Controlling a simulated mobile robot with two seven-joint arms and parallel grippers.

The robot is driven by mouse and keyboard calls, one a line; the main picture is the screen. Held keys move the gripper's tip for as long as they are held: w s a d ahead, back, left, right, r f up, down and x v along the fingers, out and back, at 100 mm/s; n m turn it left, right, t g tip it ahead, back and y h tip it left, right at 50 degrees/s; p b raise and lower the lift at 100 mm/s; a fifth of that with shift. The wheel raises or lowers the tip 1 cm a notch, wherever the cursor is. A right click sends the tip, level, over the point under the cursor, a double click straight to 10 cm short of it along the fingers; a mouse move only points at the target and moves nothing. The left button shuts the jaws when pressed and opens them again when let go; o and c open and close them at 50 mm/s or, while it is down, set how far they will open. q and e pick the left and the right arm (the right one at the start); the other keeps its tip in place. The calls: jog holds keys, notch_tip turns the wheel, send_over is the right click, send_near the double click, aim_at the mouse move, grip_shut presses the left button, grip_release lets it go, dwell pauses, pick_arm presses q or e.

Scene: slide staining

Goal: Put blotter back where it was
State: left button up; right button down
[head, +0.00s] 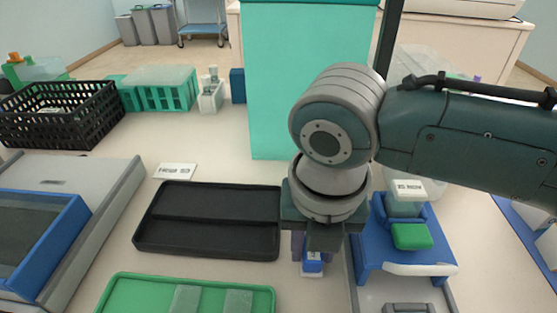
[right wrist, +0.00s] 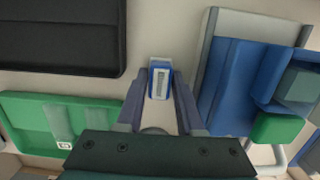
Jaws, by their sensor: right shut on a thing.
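My right gripper (head: 310,250) points down in the middle of the worktop. It is shut on a small blue and white piece, which I take to be the blotter (head: 312,264). In the right wrist view the blotter (right wrist: 160,80) sits between the fingertips, its pale ribbed face showing. It is between the black tray and the blue stand. The fingers hide part of it, and I cannot tell whether it touches the worktop. My left gripper is not in view.
A black tray (head: 205,246) lies left of my gripper, with a green tray (head: 120,292) holding pale slides nearer. A blue stand (head: 375,255) with a green block (head: 411,236) is close on the right. A teal box (head: 305,80) stands behind. Bare worktop shows around the blotter.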

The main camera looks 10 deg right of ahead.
aim_at(313, 257)
jog(key=shift+f, duration=0.15)
jog(key=c, duration=0.5)
grip_release()
jog(key=shift+c, duration=0.2)
jog(key=shift+r, duration=0.3)
notch_tip(313, 257, up, 12)
jog(key=s+p, duration=0.1)
jog(key=p, duration=0.1)
jog(key=shift+s+a+f, duration=0.15)
jog(key=shift+s+a, duration=0.05)
jog(key=shift+a, duration=0.05)
